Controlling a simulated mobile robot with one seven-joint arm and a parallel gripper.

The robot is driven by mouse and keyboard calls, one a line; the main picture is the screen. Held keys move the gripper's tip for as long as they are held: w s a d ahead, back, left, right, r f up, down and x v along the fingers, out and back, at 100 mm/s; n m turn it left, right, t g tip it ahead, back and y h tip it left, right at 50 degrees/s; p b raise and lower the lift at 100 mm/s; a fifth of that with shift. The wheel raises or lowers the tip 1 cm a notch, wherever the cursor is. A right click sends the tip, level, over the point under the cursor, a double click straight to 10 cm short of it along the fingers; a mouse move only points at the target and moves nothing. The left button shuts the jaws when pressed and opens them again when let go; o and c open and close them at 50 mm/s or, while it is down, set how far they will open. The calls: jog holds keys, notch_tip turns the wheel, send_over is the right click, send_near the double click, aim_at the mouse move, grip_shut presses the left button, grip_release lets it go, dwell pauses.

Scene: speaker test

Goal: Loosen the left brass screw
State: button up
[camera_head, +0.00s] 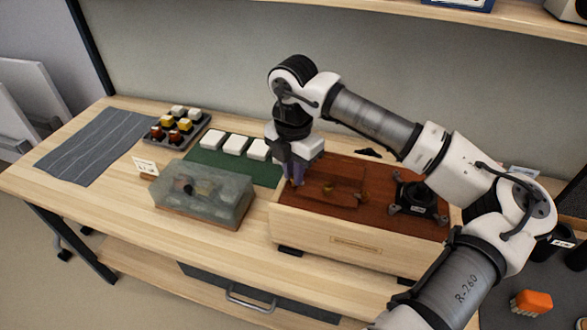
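A wooden box (340,232) with a reddish-brown top (375,172) stands at the middle right of the bench. Small brass-coloured pieces show on its top, one near the middle (328,190) and one further right (363,196); they are too small to tell whether they are screws. My gripper (295,182) points down at the left end of the top, left of both pieces. Its fingertips are small and dark here, and I cannot tell whether they are open, touch the top or hold anything. They may hide a further screw.
A black footed part (418,203) sits on the box's right end. Left of the box are a translucent case (205,202), a green mat (208,164) with white blocks, a tray of coloured pieces (165,145) and a grey cloth (92,146). A shelf (500,20) hangs above.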

grip_shut()
jog(key=shift+f+b, duration=0.1)
jog(key=shift+b, duration=0.2)
